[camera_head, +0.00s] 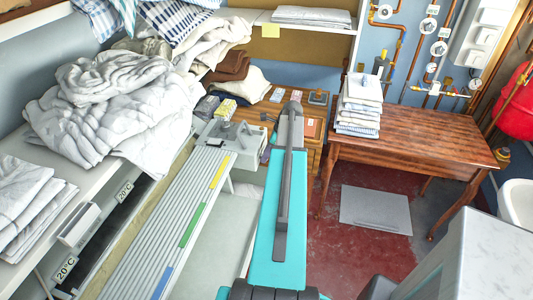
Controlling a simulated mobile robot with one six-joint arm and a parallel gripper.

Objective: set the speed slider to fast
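The rotary ironer runs from the lower left toward the middle, with a ribbed grey bed (172,215) marked by yellow, green and blue strips. At its far end is a grey end housing (246,160) with small dark and grey fittings on top. I cannot make out the speed slider or its setting among these fittings. My teal and grey arm reaches up the middle of the view, just right of the housing. The fingers of my gripper cannot be seen, so I cannot tell what they hold or touch.
Crumpled white laundry (100,105) and folded cloths (22,200) lie on the left shelf. A wooden table (430,140) with a folded stack (360,105) is at the right. Red floor (345,250) is open between, with a grey mat (376,209).

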